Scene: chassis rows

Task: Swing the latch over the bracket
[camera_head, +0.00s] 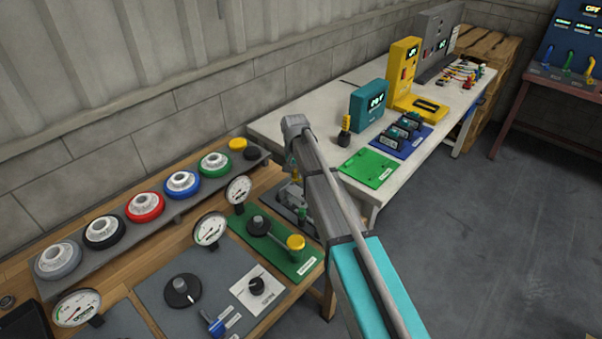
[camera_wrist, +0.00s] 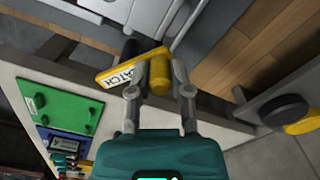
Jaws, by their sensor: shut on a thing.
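The yellow latch (camera_wrist: 119,71), a flat bar with black lettering ending in "ATCH", shows in the wrist view. A round yellow knob (camera_wrist: 159,76) stands at its right end. My gripper (camera_wrist: 160,84) has one finger on each side of this knob and is shut on it. The bar points left and slightly down from the knob. A dark round post (camera_wrist: 130,49) shows just behind the bar. Pale grey metal parts (camera_wrist: 150,14) lie beyond it; I cannot tell which part is the bracket.
In the head view, a wooden bench with gauges (camera_head: 212,229) and coloured dials (camera_head: 145,207) lies left of my arm. A white table (camera_head: 296,120) with a green board (camera_head: 368,168) and a teal box (camera_head: 368,104) stands behind. Grey floor (camera_head: 490,240) is clear at right.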

